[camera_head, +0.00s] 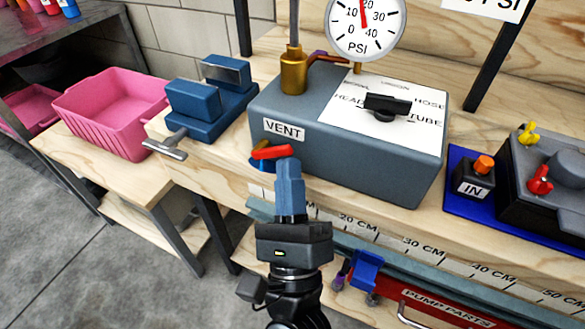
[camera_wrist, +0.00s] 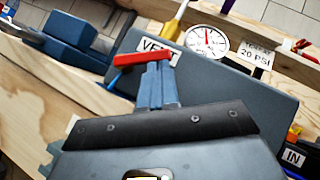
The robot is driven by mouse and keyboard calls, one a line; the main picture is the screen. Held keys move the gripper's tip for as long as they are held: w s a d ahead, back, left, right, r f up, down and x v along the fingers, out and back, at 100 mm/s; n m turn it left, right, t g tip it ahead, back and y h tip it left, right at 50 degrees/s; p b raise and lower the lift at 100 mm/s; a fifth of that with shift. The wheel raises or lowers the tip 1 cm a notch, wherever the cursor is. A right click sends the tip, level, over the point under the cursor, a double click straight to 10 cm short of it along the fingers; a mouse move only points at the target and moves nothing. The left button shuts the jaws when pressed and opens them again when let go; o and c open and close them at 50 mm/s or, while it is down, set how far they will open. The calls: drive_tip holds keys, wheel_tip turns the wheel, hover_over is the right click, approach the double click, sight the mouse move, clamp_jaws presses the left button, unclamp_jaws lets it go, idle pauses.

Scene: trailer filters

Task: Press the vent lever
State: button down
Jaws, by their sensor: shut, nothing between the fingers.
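The vent lever (camera_head: 271,152) is a small red bar on the front of the grey box (camera_head: 342,160), just below the VENT label (camera_head: 284,131). In the wrist view the red lever (camera_wrist: 137,60) lies across the far end of my fingers. My gripper (camera_head: 284,163) is shut and empty, with its blue-grey fingertips right at the lever. The fingertips look to be touching the lever or very close to it; I cannot tell which. The gripper also shows in the wrist view (camera_wrist: 157,70). The tips hide part of the lever's mount.
A blue vise (camera_head: 205,105) with a metal handle (camera_head: 165,149) stands left of the box. A pink bin (camera_head: 117,112) sits farther left. A black IN unit (camera_head: 474,177) on a blue mat is at right. A gauge (camera_head: 365,25) rises behind the box.

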sight(287, 150)
wheel_tip(287, 150, up, 3)
drive_tip(key=n+g+y+p, duration=0.1)
drive_tip(key=n+p, duration=0.1)
drive_tip(key=p, duration=0.1)
drive_tip(key=n+g+y+p, duration=0.2)
drive_tip(key=n+p, duration=0.1)
drive_tip(key=n+g+p, duration=0.1)
drive_tip(key=p, duration=0.1)
drive_tip(key=n+g+y+p, duration=0.1)
drive_tip(key=n+p, duration=0.1)
drive_tip(key=shift+w+a+r+n, duration=0.1)
drive_tip(key=shift+a+r+n, duration=0.05)
drive_tip(key=shift+a+n, duration=0.15)
